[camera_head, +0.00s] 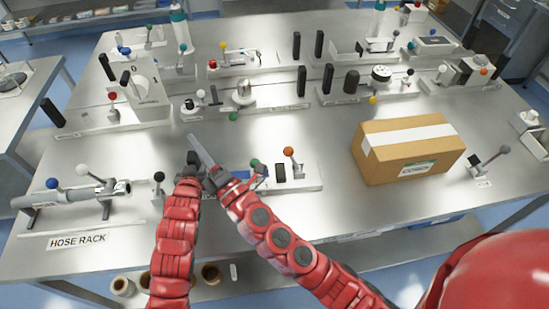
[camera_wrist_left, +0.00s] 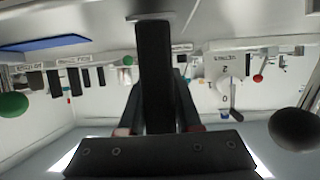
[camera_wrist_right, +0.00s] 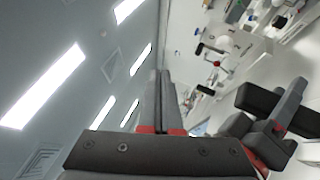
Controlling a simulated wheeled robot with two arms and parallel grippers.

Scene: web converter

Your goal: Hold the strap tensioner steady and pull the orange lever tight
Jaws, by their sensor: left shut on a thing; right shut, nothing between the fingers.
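An orange-knobbed lever (camera_head: 289,152) stands upright on a pale base plate (camera_head: 308,184) at the front middle of the table, with a black block beside it. I cannot pick out the strap tensioner for certain. My left gripper (camera_head: 194,162) is shut on a dark bar (camera_wrist_left: 153,65), which stands up between its fingers in the left wrist view. My right gripper (camera_head: 214,180) is shut and empty, close beside the left one and left of the orange lever. Its closed fingers (camera_wrist_right: 158,100) also show in the right wrist view. The grippers partly hide the left end of the base plate.
A cardboard box (camera_head: 408,149) stands to the right of the orange lever. A hose fixture (camera_head: 72,197) lies at the left, above a HOSE RACK label. Several fixtures with ball-topped levers fill the back of the table. Some bare table lies between the base plate and the box.

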